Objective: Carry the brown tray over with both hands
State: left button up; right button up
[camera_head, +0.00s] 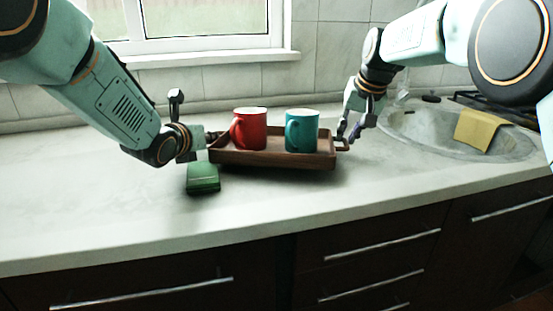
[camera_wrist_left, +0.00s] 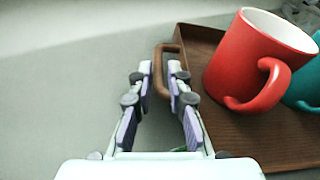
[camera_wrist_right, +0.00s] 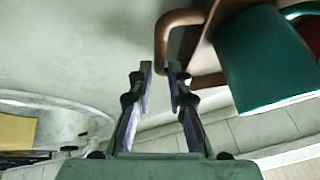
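The brown tray (camera_head: 275,160) sits on the counter below the window, with a red mug (camera_head: 249,130) and a teal mug (camera_head: 302,131) standing upright on it. My left gripper (camera_head: 209,137) is at the tray's left handle. In the left wrist view its fingers (camera_wrist_left: 160,70) are apart, on either side of the handle bar (camera_wrist_left: 160,88). My right gripper (camera_head: 346,140) is at the tray's right handle (camera_head: 343,148), fingers apart. In the right wrist view the handle bar (camera_wrist_right: 161,40) lies between the fingertips (camera_wrist_right: 161,72). Contact with either handle cannot be told.
A green block-like item (camera_head: 203,178) lies on the counter in front of the tray's left end. A sink (camera_head: 420,125) with a yellow cloth (camera_head: 478,130) is at the right. The counter at the front and far left (camera_head: 80,200) is clear.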

pick_arm(q)
jog(key=shift+o, duration=1.3)
jog(key=shift+s+r, duration=0.1)
pick_arm(e)
jog(key=shift+o, duration=1.3)
jog(key=shift+s+r, duration=0.1)
jog(key=shift+r, duration=0.05)
jog(key=shift+a, duration=0.1)
pick_arm(q)
jog(key=shift+s+a+r, duration=0.1)
jog(key=shift+s+r, duration=0.05)
jog(key=shift+s, duration=0.2)
jog(key=v, duration=1)
jog(key=shift+s+a+r, duration=0.1)
jog(key=shift+s+r, duration=0.05)
jog(key=shift+s, duration=0.05)
jog(key=shift+s+r, duration=0.1)
jog(key=shift+s, duration=0.2)
pick_arm(e)
jog(key=shift+r, duration=0.1)
jog(key=v, duration=1.2)
